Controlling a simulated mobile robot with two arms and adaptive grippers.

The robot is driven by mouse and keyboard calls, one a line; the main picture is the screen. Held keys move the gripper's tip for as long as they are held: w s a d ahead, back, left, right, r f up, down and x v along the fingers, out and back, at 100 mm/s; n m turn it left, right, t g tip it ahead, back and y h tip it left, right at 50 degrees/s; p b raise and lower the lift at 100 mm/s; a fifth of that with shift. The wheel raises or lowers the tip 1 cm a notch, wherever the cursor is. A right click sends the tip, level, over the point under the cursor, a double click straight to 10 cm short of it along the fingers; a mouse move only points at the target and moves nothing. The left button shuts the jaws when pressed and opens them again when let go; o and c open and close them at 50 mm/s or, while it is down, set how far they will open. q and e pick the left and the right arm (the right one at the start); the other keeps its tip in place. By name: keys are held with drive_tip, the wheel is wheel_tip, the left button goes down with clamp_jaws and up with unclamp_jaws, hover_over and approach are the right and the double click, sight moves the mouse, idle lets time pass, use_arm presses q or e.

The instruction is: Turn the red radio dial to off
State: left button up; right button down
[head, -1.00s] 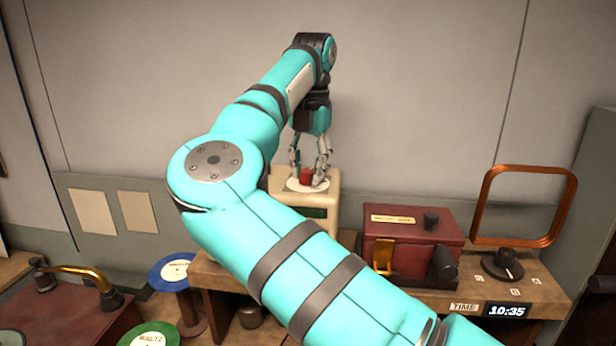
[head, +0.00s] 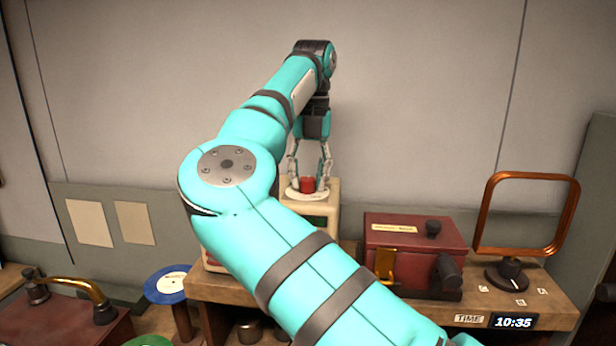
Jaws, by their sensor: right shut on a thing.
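The red dial (head: 308,184) stands on a pale round plate on top of the cream radio (head: 333,207). My right gripper (head: 309,183) points straight down over the radio, its fingers on either side of the dial and shut on it. Most of the radio's front is hidden behind my right arm. The dial's pointer and markings are too small to read. My left gripper is not in view.
A dark red box (head: 410,248) with a black knob and brass latch stands right of the radio. A copper loop (head: 526,178) on a dark base stands farther right. A blue record (head: 168,284) is at the left. The wall is close behind.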

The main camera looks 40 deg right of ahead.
sight(311, 179)
drive_tip(key=c, duration=1)
unclamp_jaws()
drive_tip(key=shift+o, duration=0.2)
wheel_tip(311, 179, up, 12)
drive_tip(key=shift+s+d, duration=0.15)
drive_tip(key=shift+d, duration=0.1)
drive_tip(key=shift+a+f, duration=0.1)
drive_tip(key=shift+f, duration=0.05)
